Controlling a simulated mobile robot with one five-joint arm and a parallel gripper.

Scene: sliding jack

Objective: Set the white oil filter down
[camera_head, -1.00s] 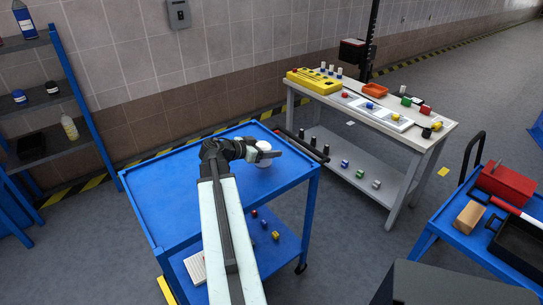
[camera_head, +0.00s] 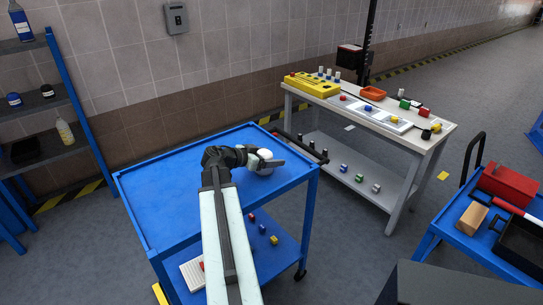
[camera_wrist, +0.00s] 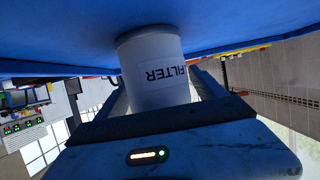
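The white oil filter (camera_head: 264,166) is at the far right part of the blue trolley top (camera_head: 181,193). My gripper (camera_head: 262,161) is around it and partly hides it. In the wrist view, which is upside down, the filter (camera_wrist: 158,72) shows a label reading "FILTER". My gripper's fingers (camera_wrist: 160,95) lie along both of its sides, close against it. The filter's far end meets the blue surface (camera_wrist: 70,55) in the picture. I cannot tell whether it rests fully on the surface or hovers just above it.
The rest of the trolley top is bare. Small coloured parts (camera_head: 262,229) lie on its lower shelf. A workbench (camera_head: 424,142) with trays and parts stands to the right. A blue-framed shelf (camera_head: 70,95) is at the left. Another blue trolley (camera_head: 436,228) holds a red box (camera_head: 507,184).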

